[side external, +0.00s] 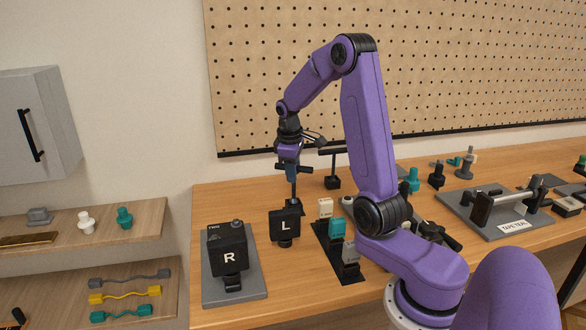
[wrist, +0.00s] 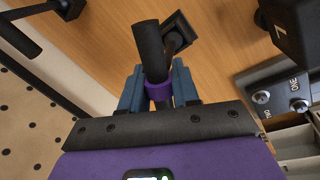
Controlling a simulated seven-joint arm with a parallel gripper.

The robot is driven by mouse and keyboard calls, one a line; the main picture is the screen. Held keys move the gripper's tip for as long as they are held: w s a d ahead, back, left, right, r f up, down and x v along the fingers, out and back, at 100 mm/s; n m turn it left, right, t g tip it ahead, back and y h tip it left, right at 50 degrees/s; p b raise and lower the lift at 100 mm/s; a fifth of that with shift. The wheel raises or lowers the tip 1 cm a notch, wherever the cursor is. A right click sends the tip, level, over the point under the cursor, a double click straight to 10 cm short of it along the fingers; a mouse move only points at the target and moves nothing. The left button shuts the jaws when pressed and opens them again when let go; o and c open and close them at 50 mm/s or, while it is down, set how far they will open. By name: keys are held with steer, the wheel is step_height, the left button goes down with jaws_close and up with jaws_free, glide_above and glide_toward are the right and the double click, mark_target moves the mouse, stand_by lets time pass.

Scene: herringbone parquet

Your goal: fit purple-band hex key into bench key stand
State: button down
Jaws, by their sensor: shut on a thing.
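My gripper (wrist: 160,90) has blue fingers shut on the purple-band hex key (wrist: 160,91), a black bar with a purple ring between the fingers. In the side view my gripper (side external: 291,170) is over the back left of the bench. A dark shaft (side external: 294,188) runs down below it, behind the L block. In the wrist view a small black square base (wrist: 184,30) lies beyond the key's end, with a dark post at its middle. It looks like the bench key stand. I cannot tell whether the key is in it or only above it.
The black L block (side external: 285,226) stands close in front of the gripper. The R block (side external: 229,256) is on a grey plate at the front left. A black post with a crossbar (side external: 333,168) stands just right.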

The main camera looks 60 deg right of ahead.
steer(key=shift+f, duration=0.55)
steer(key=c, duration=0.8)
jaws_free()
steer(key=shift+o, duration=0.2)
steer(key=a+r, duration=0.3)
steer(key=r, duration=1.4)
steer(key=shift+s+a, duration=0.2)
steer(key=shift+s, duration=0.15)
